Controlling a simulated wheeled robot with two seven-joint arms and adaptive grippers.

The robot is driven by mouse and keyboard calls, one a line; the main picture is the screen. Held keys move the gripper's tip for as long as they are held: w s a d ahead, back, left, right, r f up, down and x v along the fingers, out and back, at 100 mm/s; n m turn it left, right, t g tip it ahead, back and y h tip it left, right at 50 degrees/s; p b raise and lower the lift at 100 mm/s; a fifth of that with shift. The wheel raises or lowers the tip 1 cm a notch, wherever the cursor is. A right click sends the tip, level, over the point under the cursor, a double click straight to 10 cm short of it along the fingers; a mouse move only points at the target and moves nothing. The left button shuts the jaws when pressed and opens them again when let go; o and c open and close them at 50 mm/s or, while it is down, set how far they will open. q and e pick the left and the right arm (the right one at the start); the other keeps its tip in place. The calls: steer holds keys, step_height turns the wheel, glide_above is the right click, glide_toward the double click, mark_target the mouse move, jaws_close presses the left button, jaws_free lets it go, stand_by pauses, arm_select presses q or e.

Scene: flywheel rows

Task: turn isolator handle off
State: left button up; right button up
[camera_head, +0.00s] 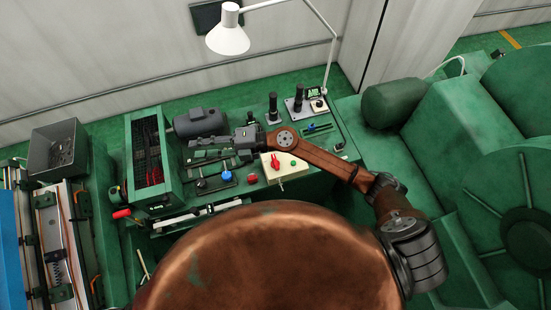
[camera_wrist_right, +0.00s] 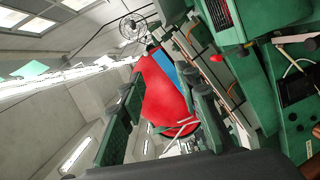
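The isolator is probably the cream box (camera_head: 284,172) with a red handle (camera_head: 275,161) on its face, on the green bench in the head view. The handle looks roughly upright; its exact angle is too small to tell. My right gripper (camera_head: 200,151) reaches over the bench from the right, just left of and behind the box, its fingers pointing left, away from the handle. The fingers also show apart in the wrist view (camera_wrist_right: 165,115), with nothing held between them. The handle cannot be made out in the wrist view. My left gripper is not in view.
A blue knob (camera_head: 226,176) and a red button (camera_head: 252,178) sit left of the box. A green rack (camera_head: 131,140), a grey motor (camera_head: 200,122) and a white lamp (camera_head: 228,35) stand around the bench. Black-knobbed levers (camera_head: 298,97) stand behind my right forearm.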

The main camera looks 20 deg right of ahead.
step_height(320, 180, down, 6)
steer(key=s+n+g+h, duration=0.2)
steer(key=n+g+h, duration=0.1)
steer(key=n+h, duration=0.1)
steer(key=h, duration=1.2)
glide_above(275, 161)
step_height(275, 161, down, 12)
steer(key=shift+a+f, duration=0.1)
steer(key=shift+f, duration=0.1)
steer(key=shift+w+d+f+p, duration=0.1)
steer(key=shift+d+f+p, duration=0.15)
steer(key=shift+f+p, duration=0.05)
step_height(275, 161, down, 7)
steer(key=shift+f+p, duration=0.1)
steer(key=shift+p, duration=0.55)
steer(key=shift+a, duration=0.1)
jaws_close()
